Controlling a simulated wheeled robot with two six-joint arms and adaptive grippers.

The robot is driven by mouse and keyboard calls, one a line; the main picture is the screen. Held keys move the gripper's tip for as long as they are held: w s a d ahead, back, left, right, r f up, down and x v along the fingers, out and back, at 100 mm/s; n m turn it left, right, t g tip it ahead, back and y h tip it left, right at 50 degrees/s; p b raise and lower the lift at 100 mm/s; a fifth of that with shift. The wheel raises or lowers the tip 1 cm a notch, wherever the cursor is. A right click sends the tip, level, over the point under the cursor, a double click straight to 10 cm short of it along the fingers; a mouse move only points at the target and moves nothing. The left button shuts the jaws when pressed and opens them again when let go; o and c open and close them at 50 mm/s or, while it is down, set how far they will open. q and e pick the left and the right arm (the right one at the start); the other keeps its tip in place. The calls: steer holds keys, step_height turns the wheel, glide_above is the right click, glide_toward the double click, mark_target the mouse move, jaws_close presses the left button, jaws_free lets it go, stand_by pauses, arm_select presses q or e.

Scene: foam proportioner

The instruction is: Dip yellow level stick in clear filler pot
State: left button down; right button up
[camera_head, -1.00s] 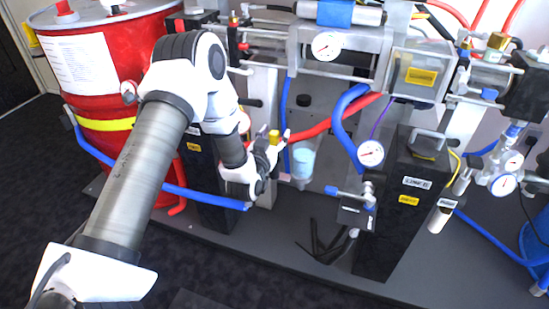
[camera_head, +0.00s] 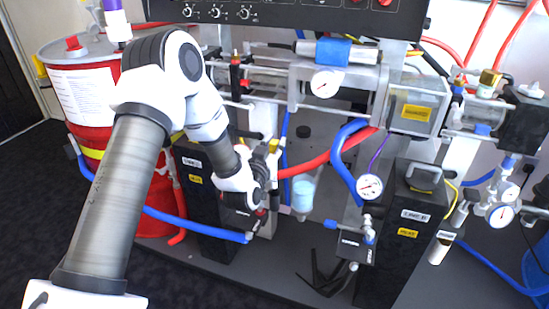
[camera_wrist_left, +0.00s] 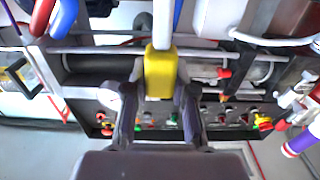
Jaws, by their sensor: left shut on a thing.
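My left gripper (camera_head: 266,151) is by the front of the machine, up and left of the clear filler pot. In the left wrist view, its fingers (camera_wrist_left: 160,98) are shut on the yellow handle (camera_wrist_left: 160,72) of the level stick, with a pale shaft (camera_wrist_left: 162,25) running up the picture. In the head view only a small yellow patch of the stick (camera_head: 274,145) shows at the fingers; its lower end cannot be made out. The clear filler pot (camera_head: 303,193) holds pale blue liquid and stands apart from the gripper. My right gripper is not in view.
A red drum (camera_head: 90,110) stands at the left. A blue hose (camera_head: 345,150) and a red hose (camera_head: 325,163) pass near the pot. A black block (camera_head: 408,215) and gauge (camera_head: 369,186) stand to its right. A control panel (camera_head: 300,14) is overhead.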

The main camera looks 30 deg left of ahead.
arm_select(q)
steer(key=shift+a+r, duration=0.2)
steer(key=shift+r, duration=0.3)
steer(key=w+d+r+p, duration=0.3)
steer(key=w+d+r, duration=0.25)
steer(key=d, duration=0.25)
step_height(320, 180, down, 12)
steer(key=b, duration=0.8)
steer(key=shift+a+f+b, duration=0.25)
steer(key=shift+b, duration=0.1)
step_height(320, 180, up, 13)
steer(key=p, duration=0.9)
steer(key=shift+f, duration=0.2)
